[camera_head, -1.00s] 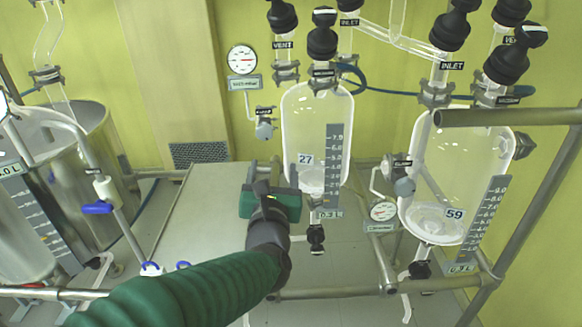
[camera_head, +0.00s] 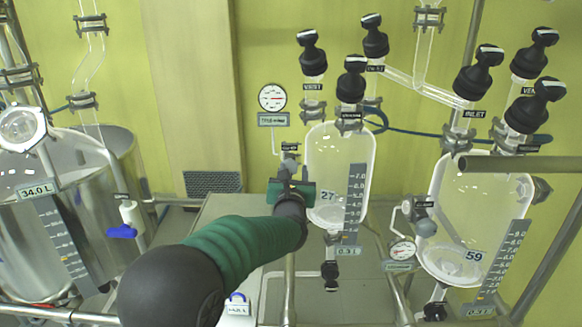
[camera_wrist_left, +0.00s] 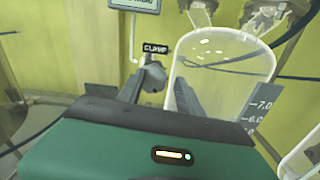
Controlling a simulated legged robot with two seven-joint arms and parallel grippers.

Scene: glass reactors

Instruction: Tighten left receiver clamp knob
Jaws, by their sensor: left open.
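The left receiver clamp knob (camera_wrist_left: 153,74) is grey and sits under a black "CLAMP" label in the left wrist view, left of the glass receiver marked 27. In the head view the knob (camera_head: 290,160) shows just above my gripper, partly hidden by it. My left gripper (camera_wrist_left: 158,90) is open, its two grey fingers pointing toward the knob. The knob shows between the fingertips, nearer the left finger; I cannot tell whether they touch it. My left gripper (camera_head: 286,172) has a green body in the head view. My right gripper is out of view.
The glass receiver 27 (camera_head: 340,150) stands close right of the gripper. Receiver 59 (camera_head: 465,215) stands farther right with its own clamp knob (camera_head: 425,224). A pressure gauge (camera_head: 272,97) is above the knob. A steel vessel (camera_head: 40,220) stands at left.

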